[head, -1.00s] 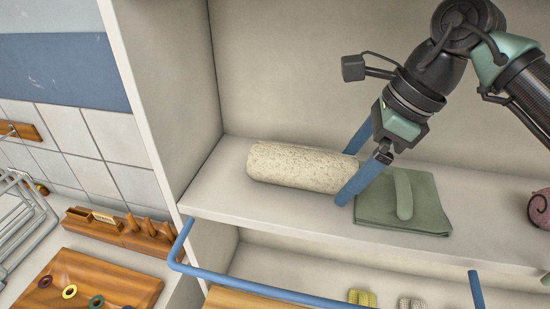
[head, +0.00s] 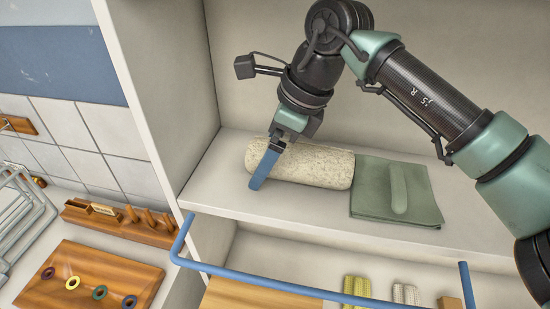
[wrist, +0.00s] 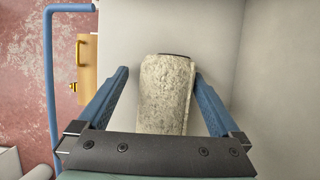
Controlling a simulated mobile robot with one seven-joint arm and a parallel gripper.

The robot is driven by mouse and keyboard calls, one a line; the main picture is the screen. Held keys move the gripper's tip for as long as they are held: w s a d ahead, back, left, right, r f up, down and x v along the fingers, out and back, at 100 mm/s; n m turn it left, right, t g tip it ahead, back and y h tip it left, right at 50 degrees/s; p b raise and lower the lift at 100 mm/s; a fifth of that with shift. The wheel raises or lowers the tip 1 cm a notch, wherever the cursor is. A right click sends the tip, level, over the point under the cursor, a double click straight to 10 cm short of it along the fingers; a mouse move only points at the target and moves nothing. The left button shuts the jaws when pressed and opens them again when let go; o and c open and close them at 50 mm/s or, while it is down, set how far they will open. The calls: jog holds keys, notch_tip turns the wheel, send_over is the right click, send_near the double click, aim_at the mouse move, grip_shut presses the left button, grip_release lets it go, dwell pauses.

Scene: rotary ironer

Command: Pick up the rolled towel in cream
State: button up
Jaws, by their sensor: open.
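The rolled cream towel (head: 325,168) lies on its side on the white shelf, with a speckled, rough surface. My gripper (head: 262,170) is at the towel's left part in the head view, with one blue finger in front of the roll; the far finger is hidden there. In the wrist view the towel (wrist: 166,95) lies between the two blue fingers of my open gripper (wrist: 160,85). The right finger is close to the roll, and a gap shows on the left. I cannot tell whether either finger touches it.
A folded green cloth (head: 375,190) with a green handle-like piece on it lies right of the towel. A blue rail (head: 270,287) runs along the front below the shelf. The shelf's left wall (head: 165,110) is near my gripper. A wooden tray (head: 85,280) with rings stands lower left.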

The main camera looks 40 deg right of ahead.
jog(key=shift+d, duration=0.1)
jog(key=c, duration=1.4)
jog(key=shift+o, duration=0.2)
jog(key=shift+r, duration=0.2)
